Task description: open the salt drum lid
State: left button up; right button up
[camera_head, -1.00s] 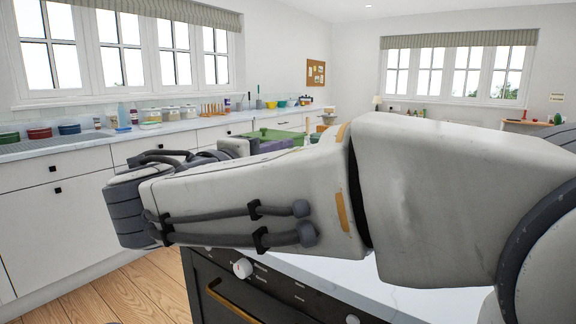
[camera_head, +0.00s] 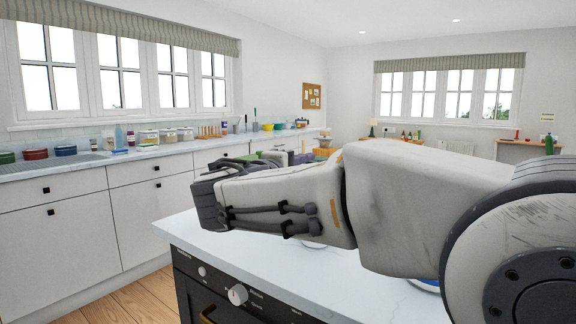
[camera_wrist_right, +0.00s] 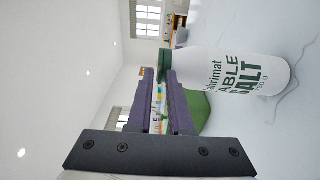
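The salt drum (camera_wrist_right: 238,76) is a white cylinder with green lettering, seen sideways in the right wrist view. Its green lid (camera_wrist_right: 180,63) is at the picture's left end and looks closed. My right gripper (camera_wrist_right: 161,76) has two purple fingers with a gap between them and nothing held. The right finger's tip is close to the lid; I cannot tell whether it touches. In the head view my right arm crosses the picture and hides the drum; only a purple bit of the gripper (camera_head: 300,158) shows behind it. My left gripper is not in view.
A green object (camera_wrist_right: 201,108) lies behind the right finger, partly hidden. The white worktop (camera_head: 340,285) has a blue-rimmed item (camera_head: 426,284) mostly under my arm. A dark oven front (camera_head: 215,295) is below. A counter (camera_head: 150,151) with jars and pots runs along the left wall.

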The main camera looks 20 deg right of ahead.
grip_shut()
dwell(1.3)
